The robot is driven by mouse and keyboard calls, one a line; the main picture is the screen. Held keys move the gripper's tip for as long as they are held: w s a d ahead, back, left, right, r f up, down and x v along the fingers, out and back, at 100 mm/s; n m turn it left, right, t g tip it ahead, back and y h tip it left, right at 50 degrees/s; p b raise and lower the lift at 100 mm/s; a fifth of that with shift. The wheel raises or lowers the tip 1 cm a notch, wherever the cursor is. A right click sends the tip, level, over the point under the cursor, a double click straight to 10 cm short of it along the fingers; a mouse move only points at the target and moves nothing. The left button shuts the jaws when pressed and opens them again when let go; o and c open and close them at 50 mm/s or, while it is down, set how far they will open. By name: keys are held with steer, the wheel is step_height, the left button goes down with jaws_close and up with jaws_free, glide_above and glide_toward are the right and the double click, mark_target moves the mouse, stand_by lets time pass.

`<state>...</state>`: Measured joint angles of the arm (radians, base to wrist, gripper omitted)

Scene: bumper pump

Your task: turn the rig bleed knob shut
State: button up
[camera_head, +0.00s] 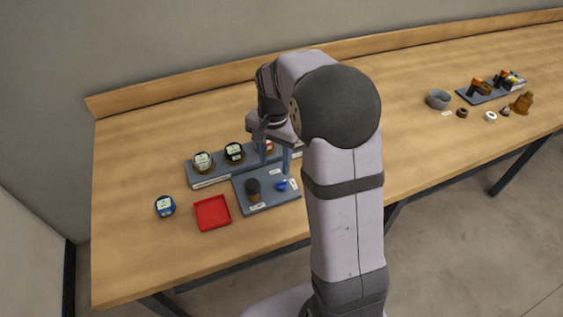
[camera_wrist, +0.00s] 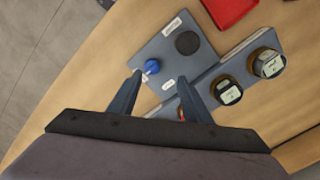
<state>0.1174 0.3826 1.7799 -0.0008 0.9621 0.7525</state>
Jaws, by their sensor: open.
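The rig is a grey plate (camera_head: 268,199) on the bench, with a small blue knob (camera_head: 282,185) near its right side. In the wrist view the blue knob (camera_wrist: 152,66) stands just beyond my fingertips, a little nearer the left finger. White labels lie beside it; their print is too small to read. My gripper (camera_head: 275,157) is open and empty above the rig, its two fingers (camera_wrist: 159,80) pointing down, apart from the knob. Which way the knob is turned cannot be told.
A dark round cylinder (camera_head: 253,189) stands on the plate left of the knob. Behind is a grey rack (camera_head: 208,178) with several round-topped jars. A red tray (camera_head: 212,213) and a blue-lidded jar (camera_head: 165,206) sit at left. Several small parts lie far right.

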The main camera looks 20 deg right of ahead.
mark_target(282, 181)
steer(key=shift+s+d+f+p, duration=0.3)
steer(key=shift+d+f+p, duration=0.45)
steer(key=shift+d+p, duration=0.2)
steer(key=shift+f+p, duration=0.95)
steer(key=shift+f, duration=2.85)
steer(key=c, duration=1.1)
